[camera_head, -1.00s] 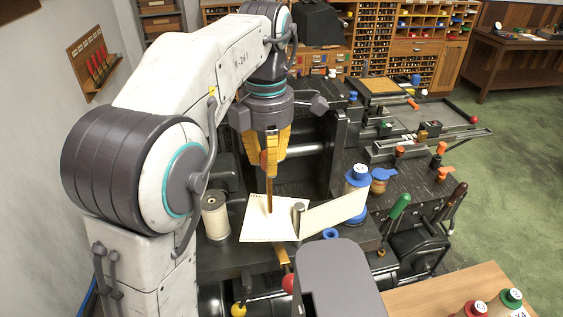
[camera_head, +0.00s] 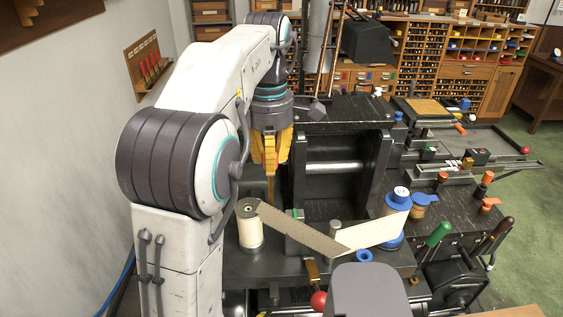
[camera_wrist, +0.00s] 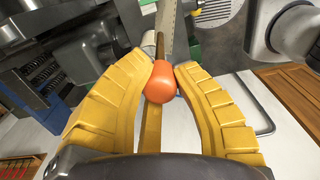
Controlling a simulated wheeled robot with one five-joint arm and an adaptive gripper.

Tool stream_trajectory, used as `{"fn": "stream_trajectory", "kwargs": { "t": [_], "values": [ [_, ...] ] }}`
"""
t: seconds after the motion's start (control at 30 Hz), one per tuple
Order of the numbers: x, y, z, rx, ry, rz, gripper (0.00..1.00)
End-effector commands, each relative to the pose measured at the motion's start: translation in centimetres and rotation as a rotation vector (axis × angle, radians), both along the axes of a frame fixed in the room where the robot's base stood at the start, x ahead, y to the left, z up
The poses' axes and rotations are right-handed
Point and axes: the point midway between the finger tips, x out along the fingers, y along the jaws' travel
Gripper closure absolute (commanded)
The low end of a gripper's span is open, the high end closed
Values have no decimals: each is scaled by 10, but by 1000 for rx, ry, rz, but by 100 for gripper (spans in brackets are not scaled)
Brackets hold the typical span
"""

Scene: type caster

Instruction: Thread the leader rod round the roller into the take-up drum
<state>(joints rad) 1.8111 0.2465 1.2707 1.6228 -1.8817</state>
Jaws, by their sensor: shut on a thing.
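My gripper (camera_head: 270,168) is shut on the leader rod (camera_head: 271,188), upright beside the take-up drum. In the wrist view, the yellow fingers of my gripper (camera_wrist: 160,85) close round the rod's orange knob (camera_wrist: 161,80). The take-up drum (camera_head: 250,234) is a cream cylinder with a dark top at the left of the black deck. The pale paper web (camera_head: 372,233) runs from the blue-capped spool (camera_head: 394,208) to the grey roller post (camera_head: 335,228), then on to the drum side. The rod's lower end is hidden behind the web and drum; I cannot tell whether it is in the drum.
A blue ring (camera_head: 364,256) and a red ball knob (camera_head: 319,301) lie nearer the front. Green (camera_head: 439,233) and dark red handles rise at right. The black frame stands behind.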

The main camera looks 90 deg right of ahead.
Motion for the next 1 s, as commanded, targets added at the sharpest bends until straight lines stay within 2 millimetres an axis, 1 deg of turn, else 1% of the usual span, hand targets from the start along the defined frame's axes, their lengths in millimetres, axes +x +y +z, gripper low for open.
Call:
{"fn": "stream_trajectory", "kwargs": {
  "t": [0.1,0.6,0.9,1.0],
  "values": [
    [10,-5,0,0,0,3,100],
    [46,-26,1,0,0,2,100],
    [59,-33,0,0,0,1,100],
    [59,-32,-2,1,0,0,100]
  ]
}}
